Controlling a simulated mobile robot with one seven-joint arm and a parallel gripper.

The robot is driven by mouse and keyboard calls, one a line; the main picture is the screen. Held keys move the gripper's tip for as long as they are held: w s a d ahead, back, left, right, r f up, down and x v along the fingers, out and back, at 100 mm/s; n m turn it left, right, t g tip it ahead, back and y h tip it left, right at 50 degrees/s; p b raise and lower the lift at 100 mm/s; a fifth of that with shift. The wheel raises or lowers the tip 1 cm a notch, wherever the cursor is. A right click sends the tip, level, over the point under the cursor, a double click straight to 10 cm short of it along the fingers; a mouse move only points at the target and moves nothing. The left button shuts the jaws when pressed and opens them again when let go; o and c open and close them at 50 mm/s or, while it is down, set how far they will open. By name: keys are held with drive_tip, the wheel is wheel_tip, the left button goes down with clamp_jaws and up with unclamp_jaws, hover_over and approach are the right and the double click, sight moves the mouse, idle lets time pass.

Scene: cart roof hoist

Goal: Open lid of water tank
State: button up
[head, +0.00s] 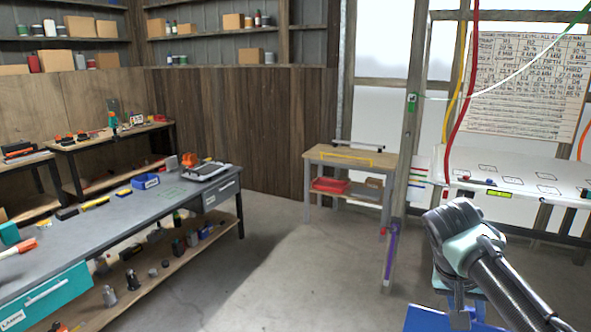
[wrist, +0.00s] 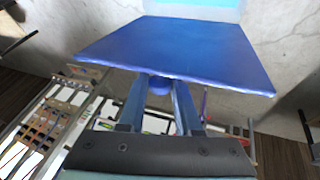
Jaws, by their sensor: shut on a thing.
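A flat blue lid (wrist: 180,50) fills the upper middle of the wrist view. A round blue knob (wrist: 159,86) shows at its near edge. My gripper (wrist: 160,92) has its two fingers on either side of this knob and is shut on it. A bright light-blue surface (wrist: 190,6) shows beyond the lid's far edge; I cannot tell whether it is the tank or its water. In the head view a blue panel (head: 432,319) shows at the bottom right below my arm, cut off by the frame. The fingertips are hidden there, and the tank body cannot be made out.
A long grey workbench (head: 110,217) with tools stands at the left. A small wooden table (head: 350,158) stands at the back. A post (head: 402,180) and a white board (head: 520,176) with hanging cables are near my arm. The concrete floor (head: 275,270) between is clear.

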drive_tip(key=shift+w, duration=0.1)
drive_tip(key=shift+w+d, duration=0.35)
drive_tip(key=shift+w, duration=0.25)
drive_tip(key=shift+w+d+f, duration=0.15)
drive_tip(key=shift+w+d, duration=0.15)
drive_tip(key=shift+w, duration=0.35)
drive_tip(key=shift+w+d+f, duration=0.1)
drive_tip(key=shift+w+d, duration=0.2)
drive_tip(key=shift+w, duration=0.4)
drive_tip(key=o, duration=0.9)
